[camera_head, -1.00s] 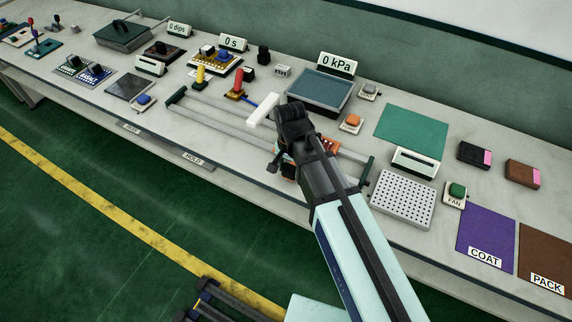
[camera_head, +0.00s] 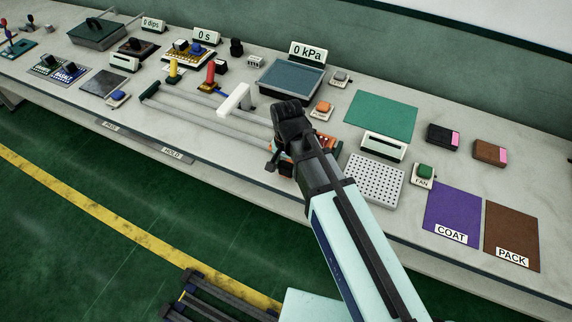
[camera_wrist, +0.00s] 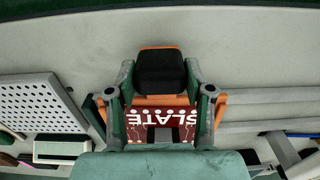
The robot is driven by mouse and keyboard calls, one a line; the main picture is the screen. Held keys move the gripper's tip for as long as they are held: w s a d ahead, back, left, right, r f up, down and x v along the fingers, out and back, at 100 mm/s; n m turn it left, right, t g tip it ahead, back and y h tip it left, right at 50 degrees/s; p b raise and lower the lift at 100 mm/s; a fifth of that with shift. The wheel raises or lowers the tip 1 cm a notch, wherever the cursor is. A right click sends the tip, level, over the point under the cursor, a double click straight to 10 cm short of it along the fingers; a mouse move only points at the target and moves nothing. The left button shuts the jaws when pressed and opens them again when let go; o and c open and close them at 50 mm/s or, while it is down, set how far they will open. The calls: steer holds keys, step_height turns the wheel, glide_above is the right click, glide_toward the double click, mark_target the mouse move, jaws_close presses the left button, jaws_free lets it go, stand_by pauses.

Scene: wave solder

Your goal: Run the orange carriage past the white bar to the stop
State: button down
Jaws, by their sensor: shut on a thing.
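The orange carriage (camera_wrist: 221,103) sits on two parallel grey rails (camera_wrist: 268,97) and carries a red board (camera_wrist: 160,124) marked SLATE. My gripper (camera_wrist: 160,78) is shut on the carriage's black upright handle (camera_wrist: 160,66), one finger on each side. In the head view my arm covers much of the carriage, and orange parts (camera_head: 328,142) show beside it. The white bar (camera_head: 235,98) crosses over the rails, to the left of the carriage and apart from it. A dark green end piece (camera_head: 150,91) closes the rails at the far left. The rails' right end is largely hidden by my arm.
A perforated white plate (camera_head: 374,182) lies close to the right of the carriage. A white slotted block (camera_head: 384,147) and an orange button (camera_head: 322,110) stand behind. A blue-grey tank (camera_head: 290,84) sits behind the rails. The bench's front edge is close.

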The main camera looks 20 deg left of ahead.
steer(key=shift+c, duration=2.2)
jaws_free()
steer(key=shift+s+d+f, duration=0.1)
steer(key=shift+d, duration=0.2)
steer(key=shift+a+r, duration=0.1)
steer(key=shift+r, duration=0.1)
steer(key=shift+r, duration=0.6)
step_height(320, 180, up, 10)
steer(key=shift+r, duration=0.25)
